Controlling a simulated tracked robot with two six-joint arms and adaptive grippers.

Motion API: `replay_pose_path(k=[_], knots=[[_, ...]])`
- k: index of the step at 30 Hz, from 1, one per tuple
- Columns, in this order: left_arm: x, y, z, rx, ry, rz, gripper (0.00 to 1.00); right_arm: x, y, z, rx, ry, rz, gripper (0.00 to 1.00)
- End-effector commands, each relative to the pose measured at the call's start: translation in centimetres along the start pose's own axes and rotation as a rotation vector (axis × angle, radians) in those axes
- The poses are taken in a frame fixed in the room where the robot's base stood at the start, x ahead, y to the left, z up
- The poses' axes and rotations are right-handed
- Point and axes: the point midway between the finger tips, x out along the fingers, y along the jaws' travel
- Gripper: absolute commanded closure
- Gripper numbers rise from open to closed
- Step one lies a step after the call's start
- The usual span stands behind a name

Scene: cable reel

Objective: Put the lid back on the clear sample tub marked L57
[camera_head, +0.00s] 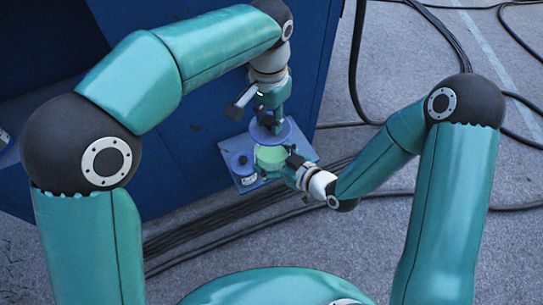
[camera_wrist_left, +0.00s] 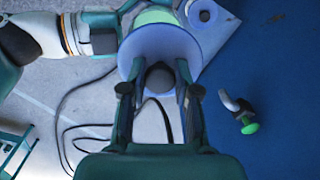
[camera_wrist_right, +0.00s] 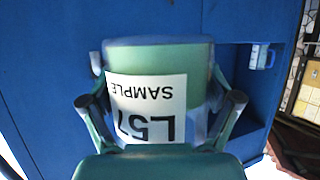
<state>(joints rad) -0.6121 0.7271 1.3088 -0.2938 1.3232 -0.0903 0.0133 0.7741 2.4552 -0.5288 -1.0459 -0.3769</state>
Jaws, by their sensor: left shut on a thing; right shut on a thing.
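The clear tub marked L57 (camera_wrist_right: 145,105) has green contents and a white label, upside down in the right wrist view. In the head view its green contents (camera_head: 268,155) show from above. My right gripper (camera_head: 292,170) is shut on the tub's side. My left gripper (camera_head: 268,118) is shut on the dark knob (camera_wrist_left: 160,78) of a round bluish lid (camera_wrist_left: 158,42). In the head view the lid (camera_head: 285,133) is at the tub's far side, offset from its opening and covering part of it. I cannot tell whether they touch.
A pale blue shelf (camera_head: 307,152) bears a small round container (camera_head: 242,163) left of the tub. A blue cabinet (camera_head: 200,150) stands behind. A green-knobbed handle (camera_wrist_left: 248,127) juts from blue beside my left gripper. Black cables (camera_head: 215,222) lie on the grey floor.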

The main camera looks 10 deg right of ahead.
Motion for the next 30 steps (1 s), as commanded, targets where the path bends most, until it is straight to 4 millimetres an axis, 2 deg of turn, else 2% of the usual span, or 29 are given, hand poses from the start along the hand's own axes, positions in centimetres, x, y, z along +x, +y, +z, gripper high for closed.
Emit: replay_pose_path(k=[4,15,30], knots=[[-0.2,0.6,-0.2,0.014,0.000,0.000,1.00,0.0,0.0,-0.1,-0.001,0.002,0.000,0.74],[0.0,0.6,-0.2,0.012,0.000,0.000,1.00,0.0,0.0,-0.1,-0.001,0.002,0.000,0.74],[3.6,0.5,-0.2,0.013,0.000,-0.001,1.00,0.0,0.0,-0.1,-0.001,0.002,0.000,0.74]])
